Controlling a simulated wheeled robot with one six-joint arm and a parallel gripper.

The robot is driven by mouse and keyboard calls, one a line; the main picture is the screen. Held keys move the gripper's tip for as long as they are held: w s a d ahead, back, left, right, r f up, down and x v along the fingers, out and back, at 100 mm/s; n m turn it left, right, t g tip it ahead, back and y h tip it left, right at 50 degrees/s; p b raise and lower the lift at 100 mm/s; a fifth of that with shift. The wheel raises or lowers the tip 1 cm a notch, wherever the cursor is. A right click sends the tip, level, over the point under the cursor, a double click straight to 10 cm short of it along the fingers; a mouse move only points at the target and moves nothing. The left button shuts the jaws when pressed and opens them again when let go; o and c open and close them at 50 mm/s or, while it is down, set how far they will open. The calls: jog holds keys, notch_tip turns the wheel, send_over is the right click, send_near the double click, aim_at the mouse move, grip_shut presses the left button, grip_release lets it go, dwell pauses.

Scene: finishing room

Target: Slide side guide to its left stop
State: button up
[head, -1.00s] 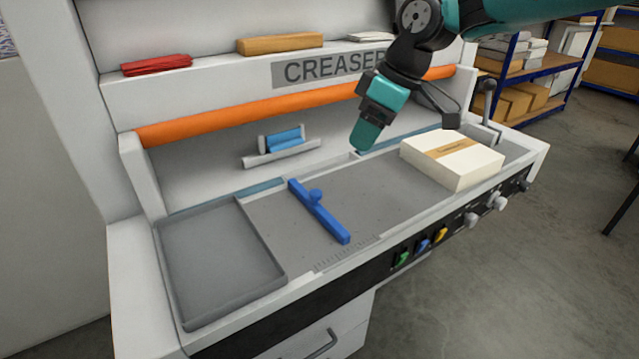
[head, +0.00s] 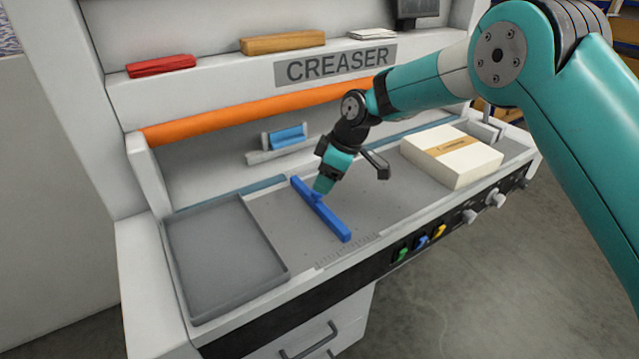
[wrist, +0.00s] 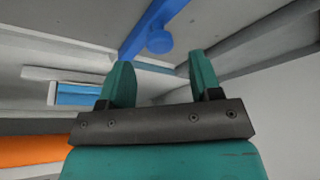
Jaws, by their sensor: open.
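The blue side guide (head: 330,222) is a bar lying across the grey bed of the creaser, a little right of the grey tray. Its round knob shows in the wrist view (wrist: 160,41), ahead of my fingers. My gripper (head: 322,186) is low over the bed, with its fingertips at the knob in the head view, where they hide most of it. In the wrist view my gripper (wrist: 158,65) is open, its two teal fingers apart, with the knob beyond the gap between their tips. I cannot tell whether a finger touches it.
A grey tray (head: 222,297) fills the left end of the bed. A banded paper stack (head: 470,165) stands on the right. A blue block in a grey holder (head: 287,138) is at the back, below an orange roller (head: 220,117). The bed between guide and tray is clear.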

aim_at(317, 200)
jog(key=shift+p+x, duration=0.3)
jog(key=shift+x, duration=1.75)
